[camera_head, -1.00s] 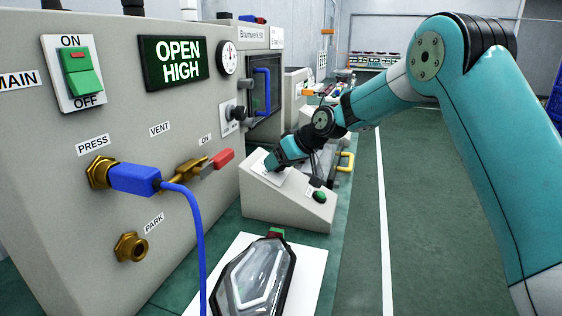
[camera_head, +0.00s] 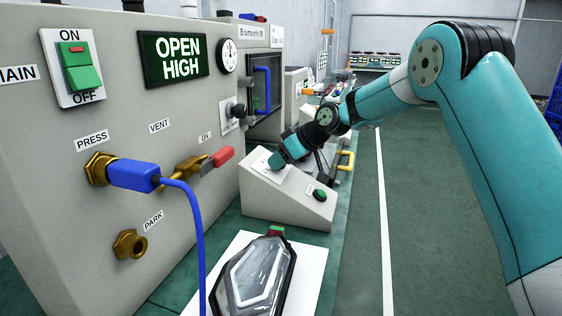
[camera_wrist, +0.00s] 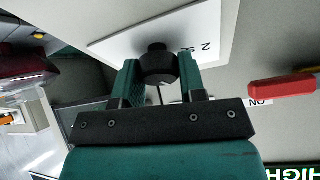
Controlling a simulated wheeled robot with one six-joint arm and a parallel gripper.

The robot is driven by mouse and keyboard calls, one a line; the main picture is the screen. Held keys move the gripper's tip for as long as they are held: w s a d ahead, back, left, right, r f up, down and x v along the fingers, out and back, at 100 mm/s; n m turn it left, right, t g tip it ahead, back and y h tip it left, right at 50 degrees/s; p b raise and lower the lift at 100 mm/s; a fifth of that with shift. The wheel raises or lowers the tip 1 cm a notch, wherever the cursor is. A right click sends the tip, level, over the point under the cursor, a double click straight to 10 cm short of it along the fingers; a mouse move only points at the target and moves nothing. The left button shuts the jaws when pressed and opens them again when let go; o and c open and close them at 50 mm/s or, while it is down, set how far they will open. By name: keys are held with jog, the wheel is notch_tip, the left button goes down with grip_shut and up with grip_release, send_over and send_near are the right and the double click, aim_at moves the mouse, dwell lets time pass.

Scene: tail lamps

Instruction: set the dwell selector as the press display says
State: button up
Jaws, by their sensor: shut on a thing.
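The press display (camera_head: 173,58) on the panel reads "OPEN HIGH" in pale letters on dark green. The dwell selector is a black knob (camera_wrist: 157,64) on a white label plate (camera_wrist: 120,40). A "2 s" mark shows upside down beside it; the other marks are hidden or out of view. My gripper (camera_wrist: 161,78) is shut on the knob, with one teal finger on each side. In the head view my gripper (camera_head: 278,161) is at the sloped console (camera_head: 262,203) and hides the knob. Which mark the knob points to cannot be told.
A red-handled valve (camera_head: 222,157) sticks out of the panel near the console. A blue plug (camera_head: 133,176) with a hose sits in the PRESS port. A green button (camera_head: 320,194) is on the console's right. A clear lamp (camera_head: 254,280) lies in front. The floor at right is open.

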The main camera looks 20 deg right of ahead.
jog(key=n+g+y, duration=0.1)
jog(key=n, duration=0.4)
jog(key=n+g, duration=0.2)
jog(key=n, duration=0.3)
jog(key=shift+p, duration=0.35)
jog(key=shift+s, duration=0.1)
jog(key=o, duration=0.9)
jog(key=shift+r, duration=0.1)
jog(key=p+v, duration=0.4)
jog(key=v, duration=1.3)
jog(key=shift+d, duration=0.4)
jog(key=shift+w, duration=0.2)
